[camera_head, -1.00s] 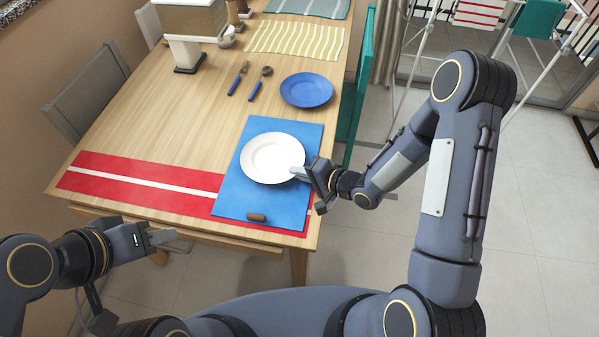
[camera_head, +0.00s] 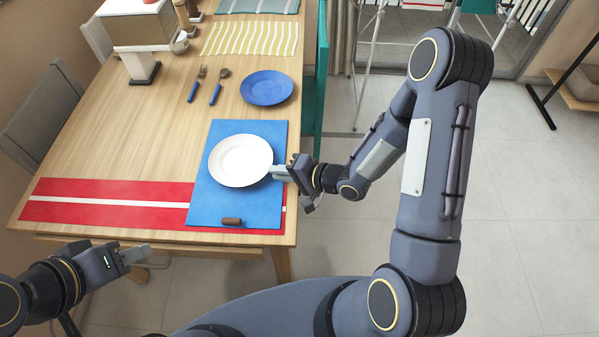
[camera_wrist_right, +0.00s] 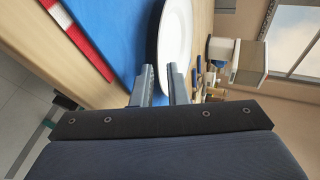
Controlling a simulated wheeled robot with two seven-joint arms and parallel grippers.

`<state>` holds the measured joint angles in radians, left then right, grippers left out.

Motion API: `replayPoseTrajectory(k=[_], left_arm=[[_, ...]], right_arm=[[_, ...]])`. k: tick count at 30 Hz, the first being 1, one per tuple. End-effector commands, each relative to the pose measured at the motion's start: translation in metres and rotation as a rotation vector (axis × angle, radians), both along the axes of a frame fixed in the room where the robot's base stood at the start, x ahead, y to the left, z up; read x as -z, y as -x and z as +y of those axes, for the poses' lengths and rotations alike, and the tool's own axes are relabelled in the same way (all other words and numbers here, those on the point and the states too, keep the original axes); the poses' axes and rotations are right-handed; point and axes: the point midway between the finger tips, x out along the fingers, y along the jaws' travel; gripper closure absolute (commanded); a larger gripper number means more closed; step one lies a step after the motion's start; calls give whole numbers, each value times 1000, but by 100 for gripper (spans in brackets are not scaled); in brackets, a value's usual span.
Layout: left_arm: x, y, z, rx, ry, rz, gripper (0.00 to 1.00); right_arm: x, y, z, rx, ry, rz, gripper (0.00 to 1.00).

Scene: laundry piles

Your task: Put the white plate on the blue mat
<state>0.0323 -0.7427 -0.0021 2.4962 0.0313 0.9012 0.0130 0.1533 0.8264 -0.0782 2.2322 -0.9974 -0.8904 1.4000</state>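The white plate (camera_head: 240,161) lies on the blue mat (camera_head: 205,205), inside its outline, toward the far part. My right gripper (camera_head: 277,173) is at the plate's right rim. In the right wrist view its two fingers (camera_wrist_right: 162,86) are apart, with the plate's rim (camera_wrist_right: 178,40) just beyond the tips, and I see no grip on it. The mat (camera_wrist_right: 105,30) also shows there. My left gripper (camera_head: 135,256) is off the table's near left edge, away from the plate. It looks empty, but its finger gap is unclear.
A small brown block (camera_head: 232,221) sits on the mat's near edge. A red mat with a white stripe (camera_head: 110,189) lies left and partly under it. A blue plate (camera_head: 267,87), a fork (camera_head: 196,85) and a spoon (camera_head: 219,88) are farther back. Bare wood lies left of the mat.

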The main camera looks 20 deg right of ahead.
Motion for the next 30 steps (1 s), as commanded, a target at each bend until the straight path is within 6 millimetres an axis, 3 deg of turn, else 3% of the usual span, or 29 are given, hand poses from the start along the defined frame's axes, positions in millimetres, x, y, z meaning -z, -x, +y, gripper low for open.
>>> replayPoseTrajectory(k=[9, 20, 23, 26, 30], left_arm=[[-5, 0, 0, 0, 0, 0, 64], [-7, 0, 0, 0, 0, 0, 64], [-7, 0, 0, 0, 0, 0, 64], [-7, 0, 0, 0, 0, 0, 64], [-7, 0, 0, 0, 0, 0, 64]], right_arm=[[-29, 38, -46, 5, 0, -2, 87], [-38, 47, -63, 8, 31, -14, 87], [-48, 36, -81, 41, 168, -58, 87], [-69, 26, -115, 97, 401, -104, 87], [-111, 38, -163, 159, 712, -94, 87]])
